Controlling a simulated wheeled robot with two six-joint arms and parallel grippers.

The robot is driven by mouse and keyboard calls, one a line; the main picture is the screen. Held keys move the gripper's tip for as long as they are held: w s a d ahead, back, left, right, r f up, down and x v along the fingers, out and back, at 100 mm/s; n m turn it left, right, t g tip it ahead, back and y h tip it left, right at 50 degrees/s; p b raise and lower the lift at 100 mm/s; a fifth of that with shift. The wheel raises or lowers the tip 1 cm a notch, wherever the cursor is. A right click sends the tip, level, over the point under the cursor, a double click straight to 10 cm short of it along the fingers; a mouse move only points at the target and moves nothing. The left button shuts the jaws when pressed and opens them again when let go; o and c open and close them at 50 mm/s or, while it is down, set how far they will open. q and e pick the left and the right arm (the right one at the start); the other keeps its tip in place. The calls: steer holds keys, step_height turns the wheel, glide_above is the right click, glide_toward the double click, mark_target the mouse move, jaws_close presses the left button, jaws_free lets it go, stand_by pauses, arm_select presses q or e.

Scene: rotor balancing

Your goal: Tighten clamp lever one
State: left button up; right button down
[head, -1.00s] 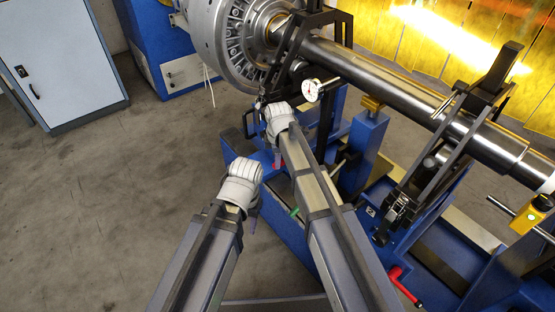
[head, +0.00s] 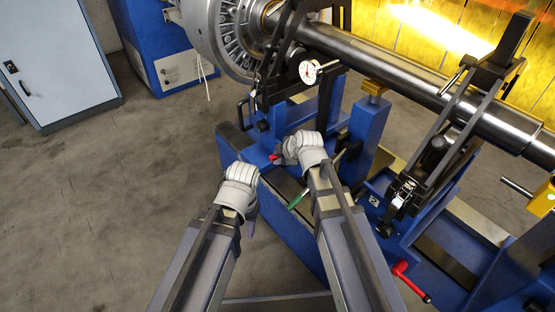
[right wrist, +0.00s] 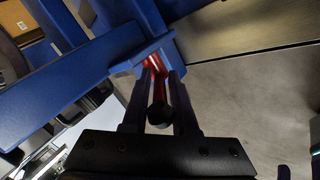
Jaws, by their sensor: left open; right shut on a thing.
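A red clamp lever (head: 273,157) with a black end knob sits low on the blue stand, below the dial gauge. In the right wrist view the red lever (right wrist: 157,82) runs between the two dark fingers of my right gripper (right wrist: 161,95). That gripper is shut on it, and the knob shows at the jaw. In the head view my right gripper (head: 284,153) is beside the stand's front face, partly hidden by its wrist. My left gripper (head: 252,212) is open and empty, lower and to the left, apart from the stand. A second red lever (head: 408,278) is at the lower right.
A steel shaft (head: 400,78) lies across the blue stands, with a bladed rotor (head: 235,35) at its upper left end. A dial gauge (head: 308,71) and black frames stand near my right arm. A grey cabinet (head: 55,60) is at the left. The floor at left is clear.

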steer(key=shift+s+f+b, duration=0.15)
steer(key=shift+f+b, duration=0.05)
steer(key=shift+b, duration=0.1)
steer(key=shift+t+y, duration=0.3)
steer(key=c, duration=0.8)
jaws_free()
steer(key=shift+r, duration=0.1)
steer(key=shift+c, duration=0.2)
steer(key=p+v, duration=0.5)
steer(key=v, duration=0.2)
steer(key=shift+s+r+p, duration=0.2)
steer(key=shift+r+p, duration=0.1)
steer(key=shift+p, duration=0.1)
